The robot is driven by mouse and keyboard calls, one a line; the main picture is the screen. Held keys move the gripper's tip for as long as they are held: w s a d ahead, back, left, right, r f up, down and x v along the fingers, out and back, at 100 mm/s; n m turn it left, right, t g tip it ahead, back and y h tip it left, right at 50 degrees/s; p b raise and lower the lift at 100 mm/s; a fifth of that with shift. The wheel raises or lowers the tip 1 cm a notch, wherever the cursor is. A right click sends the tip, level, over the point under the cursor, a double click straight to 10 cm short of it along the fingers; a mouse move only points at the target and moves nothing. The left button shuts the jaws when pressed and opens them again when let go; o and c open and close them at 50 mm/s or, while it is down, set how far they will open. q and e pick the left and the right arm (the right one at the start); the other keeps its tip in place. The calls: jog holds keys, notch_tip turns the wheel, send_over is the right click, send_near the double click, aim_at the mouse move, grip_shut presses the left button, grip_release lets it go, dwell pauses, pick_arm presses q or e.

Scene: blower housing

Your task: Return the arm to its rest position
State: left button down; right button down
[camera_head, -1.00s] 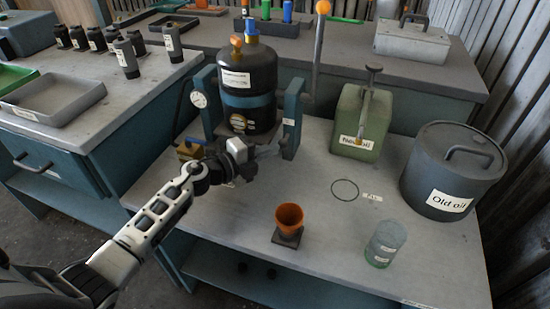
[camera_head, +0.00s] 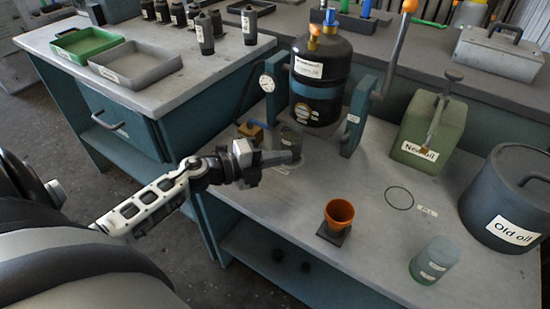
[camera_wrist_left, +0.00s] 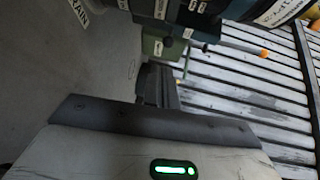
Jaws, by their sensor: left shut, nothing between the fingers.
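My left arm comes in from the left in the head view. Its gripper (camera_head: 290,157) is shut and empty, just above the bench's left part and in front of the black tank (camera_head: 320,90). In the left wrist view the gripper (camera_wrist_left: 160,80) shows as dark fingers held together. My right gripper is not in view.
On the bench (camera_head: 375,255) stand an orange cup (camera_head: 339,213), a clear jar (camera_head: 435,260), a green new-oil can (camera_head: 427,135) and a grey old-oil drum (camera_head: 508,200). A side table at left holds trays (camera_head: 137,65) and dark bottles (camera_head: 204,33). Open floor lies front left.

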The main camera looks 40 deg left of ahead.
pick_arm(q)
jog(key=s+d+n+y, duration=0.1)
jog(key=s+d+n, duration=0.1)
jog(key=n, duration=0.2)
jog(key=s+d+f+n+t+y, duration=0.1)
jog(key=s+n+y, duration=0.1)
jog(key=n, duration=0.3)
jog(key=s+d+f+n+t+y+p, duration=0.1)
jog(key=s+d+n+y, duration=0.1)
jog(key=n, duration=0.2)
jog(key=shift+s+d+f+n, duration=0.15)
jog(key=shift+s+d+n, duration=0.15)
jog(key=shift+d+n, duration=0.1)
jog(key=s+d+f+n+g, duration=0.5)
jog(key=s+d+n, duration=0.3)
jog(key=s+d, duration=0.1)
jog(key=shift+s+d+n, duration=0.15)
jog(key=shift+s+n, duration=0.15)
